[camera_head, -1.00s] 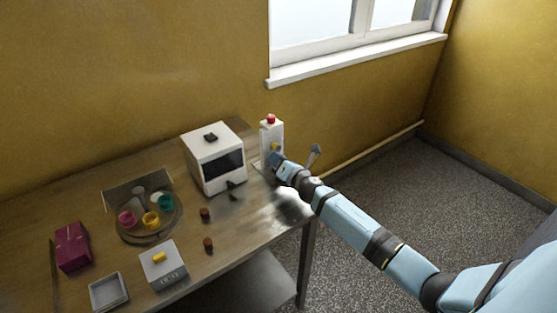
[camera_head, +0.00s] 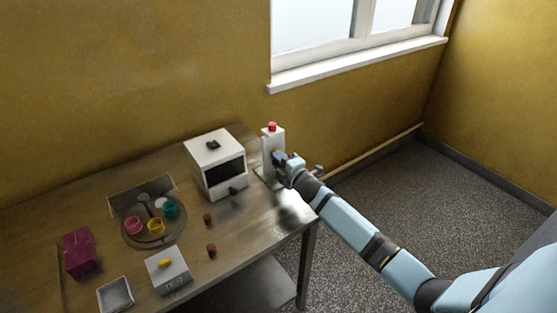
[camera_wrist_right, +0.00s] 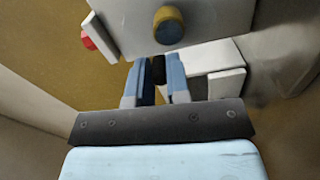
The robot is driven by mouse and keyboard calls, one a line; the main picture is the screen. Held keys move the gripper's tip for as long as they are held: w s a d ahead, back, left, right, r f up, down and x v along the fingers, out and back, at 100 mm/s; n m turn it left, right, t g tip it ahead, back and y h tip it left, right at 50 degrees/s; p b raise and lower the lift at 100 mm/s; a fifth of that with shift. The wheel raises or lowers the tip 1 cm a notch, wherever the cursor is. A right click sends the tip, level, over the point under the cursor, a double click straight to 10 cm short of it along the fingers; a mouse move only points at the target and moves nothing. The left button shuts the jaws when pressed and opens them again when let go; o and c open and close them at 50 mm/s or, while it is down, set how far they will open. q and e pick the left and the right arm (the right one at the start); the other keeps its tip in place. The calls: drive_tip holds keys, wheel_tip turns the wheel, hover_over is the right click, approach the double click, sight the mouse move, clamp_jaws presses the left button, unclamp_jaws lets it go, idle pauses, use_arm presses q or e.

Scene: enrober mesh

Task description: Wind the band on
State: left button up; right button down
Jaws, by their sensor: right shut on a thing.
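A narrow white unit (camera_head: 267,146) with a red button (camera_head: 272,127) on top stands at the right end of the table, beside the white machine. My right gripper (camera_head: 281,160) is at its front right side. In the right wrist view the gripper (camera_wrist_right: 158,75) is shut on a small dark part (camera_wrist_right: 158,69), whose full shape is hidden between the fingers. I cannot make out a band in either view. My left gripper is out of view.
The white machine (camera_head: 205,149) with a dark window stands left of the unit. Further left are a round tray (camera_head: 134,239) with coloured cups, a magenta box (camera_head: 80,252), a scale (camera_head: 172,277) and a grey tray (camera_head: 116,294).

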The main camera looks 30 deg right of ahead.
drive_tip(key=shift+d+r+m+p, duration=0.2)
drive_tip(key=shift+m+p, duration=0.15)
drive_tip(key=shift+m, duration=0.7)
drive_tip(key=shift+d+r+m+p, duration=0.2)
drive_tip(key=shift+m+p, duration=0.15)
drive_tip(key=shift+m, duration=0.65)
drive_tip(key=shift+d+r+m+p, duration=0.1)
drive_tip(key=shift+d+m+p, duration=0.2)
drive_tip(key=shift+m, duration=0.75)
drive_tip(key=shift+a, duration=0.1)
drive_tip(key=c, duration=1.1)
unclamp_jaws()
drive_tip(key=s+d+b, duration=0.1)
drive_tip(key=s, duration=1.2)
drive_tip(key=shift+s+b, duration=0.35)
